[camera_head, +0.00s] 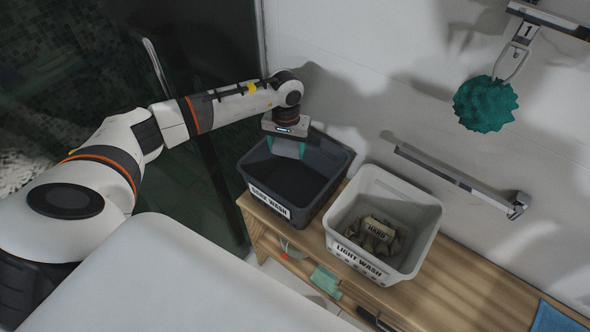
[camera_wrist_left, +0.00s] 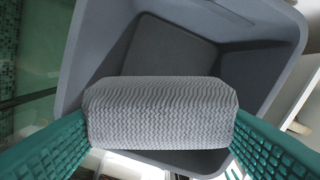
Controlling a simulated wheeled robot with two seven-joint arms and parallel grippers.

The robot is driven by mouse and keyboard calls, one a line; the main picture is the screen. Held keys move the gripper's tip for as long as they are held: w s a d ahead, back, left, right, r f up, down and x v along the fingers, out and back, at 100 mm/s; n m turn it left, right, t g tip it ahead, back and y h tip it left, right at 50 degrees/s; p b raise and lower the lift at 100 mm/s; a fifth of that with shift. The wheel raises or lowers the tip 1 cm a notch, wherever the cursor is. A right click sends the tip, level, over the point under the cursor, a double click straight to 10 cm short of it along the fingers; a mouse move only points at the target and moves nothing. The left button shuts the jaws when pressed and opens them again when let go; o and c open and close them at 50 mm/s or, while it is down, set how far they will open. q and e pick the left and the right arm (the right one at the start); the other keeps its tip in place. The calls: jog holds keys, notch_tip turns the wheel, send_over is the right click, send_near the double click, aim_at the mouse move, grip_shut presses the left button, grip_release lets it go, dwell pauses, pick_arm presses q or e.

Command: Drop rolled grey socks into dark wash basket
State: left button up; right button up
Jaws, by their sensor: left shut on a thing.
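The rolled grey socks (camera_wrist_left: 162,112) fill the middle of the left wrist view, pinched between the green fingers of my left gripper (camera_wrist_left: 160,125). In the head view my left gripper (camera_head: 287,147) points down over the back left part of the dark wash basket (camera_head: 327,196), shut on the socks (camera_head: 288,149). The socks are over the basket's opening; the wrist view shows the basket's grey walls (camera_wrist_left: 255,70) and floor behind them. The basket looks empty where its inside shows. My right gripper is not in view.
A light wash basket (camera_head: 425,217) with a folded brown item (camera_head: 377,232) in it stands to the right on the wooden bench (camera_head: 470,285). A wall rail (camera_head: 455,178) and a hanging teal scrubber (camera_head: 485,103) are at right. A glass panel is at left.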

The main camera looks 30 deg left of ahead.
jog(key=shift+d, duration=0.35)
pick_arm(q)
jog(key=o, duration=1)
jog(key=shift+c, duration=0.2)
jog(key=shift+o, duration=0.3)
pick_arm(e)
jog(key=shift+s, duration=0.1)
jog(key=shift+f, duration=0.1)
pick_arm(q)
notch_tip(320, 180, up, 12)
jog(key=b, duration=0.2)
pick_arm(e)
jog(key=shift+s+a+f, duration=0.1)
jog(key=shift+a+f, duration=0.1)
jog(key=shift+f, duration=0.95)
pick_arm(q)
jog(key=shift+d+f, duration=0.1)
